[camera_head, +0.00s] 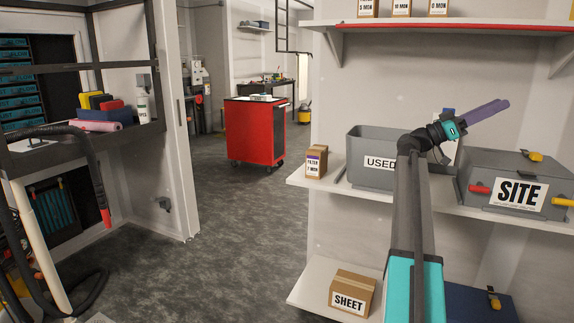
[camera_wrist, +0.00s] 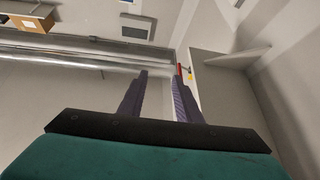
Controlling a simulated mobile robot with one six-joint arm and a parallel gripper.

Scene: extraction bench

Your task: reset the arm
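My gripper (camera_head: 484,114) is raised at the right in the head view, above the middle shelf and the grey SITE case (camera_head: 513,181). Its purple fingers point up and to the right. In the wrist view the two fingers of my gripper (camera_wrist: 159,84) stand apart with a clear gap and nothing between them. My arm reaches up from the bottom of the head view, in front of the grey USED bin (camera_head: 372,182) and hiding part of it.
A small FILTER box (camera_head: 316,161) stands left of the bin on the middle shelf (camera_head: 330,187). A SHEET box (camera_head: 352,292) sits on the lower shelf. Boxes stand on the upper shelf (camera_head: 450,25). A red cart (camera_head: 255,132) stands behind; the floor (camera_head: 240,230) at centre is clear.

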